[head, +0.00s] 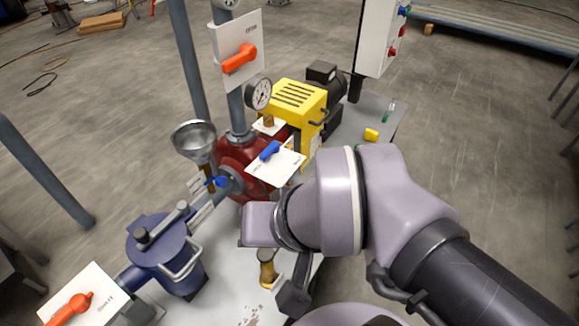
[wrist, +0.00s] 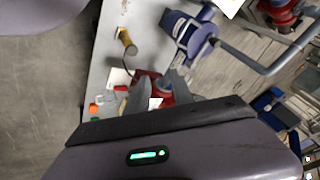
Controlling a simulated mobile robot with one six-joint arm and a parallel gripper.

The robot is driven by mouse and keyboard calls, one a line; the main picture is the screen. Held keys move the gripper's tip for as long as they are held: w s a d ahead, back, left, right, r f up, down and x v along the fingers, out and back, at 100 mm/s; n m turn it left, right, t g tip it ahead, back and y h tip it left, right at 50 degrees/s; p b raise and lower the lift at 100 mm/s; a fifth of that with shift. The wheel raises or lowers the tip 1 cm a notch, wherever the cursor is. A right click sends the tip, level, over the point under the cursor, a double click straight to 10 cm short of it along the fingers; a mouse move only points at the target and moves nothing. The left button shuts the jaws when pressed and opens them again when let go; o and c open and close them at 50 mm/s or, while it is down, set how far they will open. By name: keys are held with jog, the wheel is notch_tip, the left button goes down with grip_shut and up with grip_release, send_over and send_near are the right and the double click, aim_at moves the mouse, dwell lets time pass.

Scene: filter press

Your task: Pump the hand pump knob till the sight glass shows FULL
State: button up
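A tan, knob-like handle (head: 267,270) stands on the pale bench top just below my wrist; I cannot tell for sure that it is the hand pump knob. A similar tan piece shows in the wrist view (wrist: 127,42). A narrow brown tube (head: 211,178) under the grey funnel may be the sight glass; no FULL reading is legible. In the wrist view my gripper (wrist: 160,92) has two grey fingers standing apart, with part of a red body (wrist: 150,80) beyond them. The fingers hold nothing that I can see.
A red pump body (head: 240,150) with a gauge (head: 258,93) and a yellow-covered motor unit (head: 293,105) stand behind my wrist. A blue lidded vessel (head: 165,250) stands at the left. Valve levers are orange (head: 240,59) and blue (head: 269,151). A yellow block (head: 371,134) lies on the bench.

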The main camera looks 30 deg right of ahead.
grip_shut()
dwell(1.4)
